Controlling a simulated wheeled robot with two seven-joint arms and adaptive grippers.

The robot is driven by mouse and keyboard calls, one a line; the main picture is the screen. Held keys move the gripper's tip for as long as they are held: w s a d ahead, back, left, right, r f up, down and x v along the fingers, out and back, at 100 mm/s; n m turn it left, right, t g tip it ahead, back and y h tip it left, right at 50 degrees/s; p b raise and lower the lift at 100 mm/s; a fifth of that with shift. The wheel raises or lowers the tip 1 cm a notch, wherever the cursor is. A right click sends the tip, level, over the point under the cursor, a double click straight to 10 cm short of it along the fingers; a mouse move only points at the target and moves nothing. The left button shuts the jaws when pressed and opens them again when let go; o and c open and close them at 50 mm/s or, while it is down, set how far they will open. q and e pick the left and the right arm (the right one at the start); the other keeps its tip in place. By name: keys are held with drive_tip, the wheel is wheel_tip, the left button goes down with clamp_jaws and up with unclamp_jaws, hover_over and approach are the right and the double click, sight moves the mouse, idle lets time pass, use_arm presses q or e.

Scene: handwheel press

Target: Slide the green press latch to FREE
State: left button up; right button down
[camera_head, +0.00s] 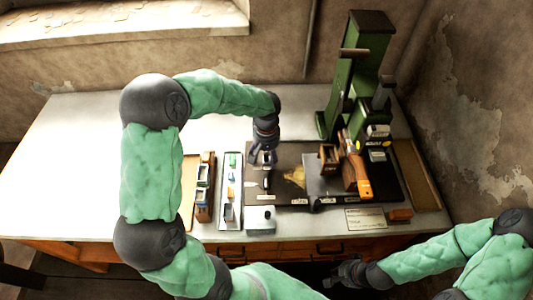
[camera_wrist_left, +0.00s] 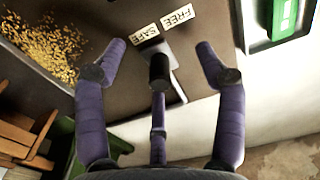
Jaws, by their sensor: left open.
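A dark, upright cylindrical knob, seemingly the latch handle, stands on the press base in the left wrist view (camera_wrist_left: 158,68); I see no green on it. Its foot is closer to the SAFE label (camera_wrist_left: 145,34) than to the FREE label (camera_wrist_left: 178,16). A small pale strip lies beside it. My left gripper (camera_head: 263,158) is above the left part of the dark base in the head view. In the wrist view its purple fingers (camera_wrist_left: 160,80) are spread apart around the knob, with visible gaps. My right gripper (camera_head: 346,273) is low in front of the table; its fingers are unclear.
The green press column (camera_head: 350,85) rises at the back right. An orange-handled tool (camera_head: 361,178) and brown blocks stand near it. Yellow granules (camera_wrist_left: 48,40) lie on the dark base. A white tray (camera_head: 230,208) and a pale box (camera_head: 261,220) stand to the left and front.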

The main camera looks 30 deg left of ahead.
use_arm(q)
clamp_jaws()
drive_tip(key=shift+a, duration=0.1)
drive_tip(key=shift+s+a, duration=0.8)
drive_tip(key=shift+a, duration=0.35)
drive_tip(key=shift+o, duration=0.4)
unclamp_jaws()
drive_tip(key=shift+r, duration=0.15)
